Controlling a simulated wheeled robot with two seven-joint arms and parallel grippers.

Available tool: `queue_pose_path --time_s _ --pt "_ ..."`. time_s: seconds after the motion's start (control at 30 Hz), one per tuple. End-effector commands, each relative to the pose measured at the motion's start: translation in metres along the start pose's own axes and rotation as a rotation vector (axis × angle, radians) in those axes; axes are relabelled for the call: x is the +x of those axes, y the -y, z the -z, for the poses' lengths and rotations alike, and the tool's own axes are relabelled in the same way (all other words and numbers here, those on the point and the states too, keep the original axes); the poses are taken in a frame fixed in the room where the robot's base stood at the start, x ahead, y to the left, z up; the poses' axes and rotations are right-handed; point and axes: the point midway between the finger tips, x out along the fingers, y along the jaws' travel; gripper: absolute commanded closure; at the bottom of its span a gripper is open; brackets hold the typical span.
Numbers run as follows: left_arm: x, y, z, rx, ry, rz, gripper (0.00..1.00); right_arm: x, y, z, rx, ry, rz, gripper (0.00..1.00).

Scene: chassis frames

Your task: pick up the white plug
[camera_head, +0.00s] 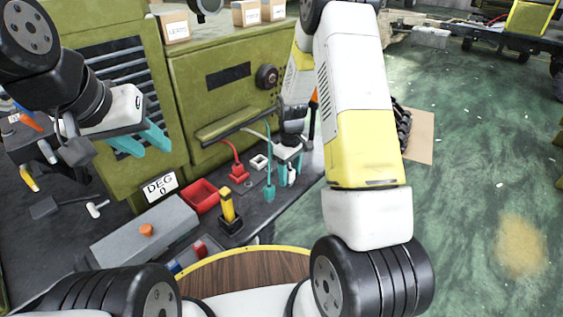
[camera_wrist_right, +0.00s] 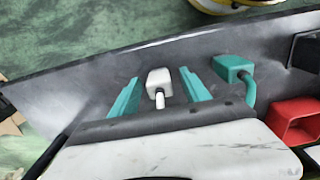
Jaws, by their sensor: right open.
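The white plug (camera_wrist_right: 160,78) lies between the two teal fingers of my right gripper (camera_wrist_right: 159,75) in the right wrist view, with a visible gap on each side. In the head view the white plug (camera_head: 291,175) shows small at the fingertips of my right gripper (camera_head: 290,172), on the dark bench. The right gripper is open and does not touch the plug there. My left gripper (camera_head: 150,151) is open and empty, raised above the left part of the bench.
A teal plug (camera_wrist_right: 232,68) stands close beside the right gripper. A red plug (camera_head: 239,174), a white square piece (camera_head: 259,162), a red bin (camera_head: 200,195) and a yellow-handled switch (camera_head: 229,211) are nearby. A green cabinet (camera_head: 220,80) stands behind the bench.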

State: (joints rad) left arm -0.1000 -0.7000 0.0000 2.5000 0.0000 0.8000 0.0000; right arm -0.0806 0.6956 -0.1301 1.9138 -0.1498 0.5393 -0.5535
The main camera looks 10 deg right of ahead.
Motion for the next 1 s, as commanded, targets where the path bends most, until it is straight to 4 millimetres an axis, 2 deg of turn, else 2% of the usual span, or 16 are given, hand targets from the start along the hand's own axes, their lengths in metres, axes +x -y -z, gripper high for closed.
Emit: queue_pose_path --time_s 0.27,0.53,0.83,1.0 --pt "0.0 0.0 0.0 0.0 0.0 0.0 0.64 0.0025 -0.0004 0.0001 0.001 -0.001 -0.001 0.47" --pt "0.0 0.0 0.0 0.0 0.0 0.0 0.64 0.0023 -0.0004 0.0 0.001 -0.001 -0.001 1.0" --pt "0.0 0.0 0.0 0.0 0.0 0.0 0.64 0.0016 -0.0004 0.0001 0.0 -0.001 -0.001 1.0" --pt "0.0 0.0 0.0 0.0 0.0 0.0 0.64 -0.0064 -0.0006 0.0003 0.0 -0.002 -0.001 1.0"
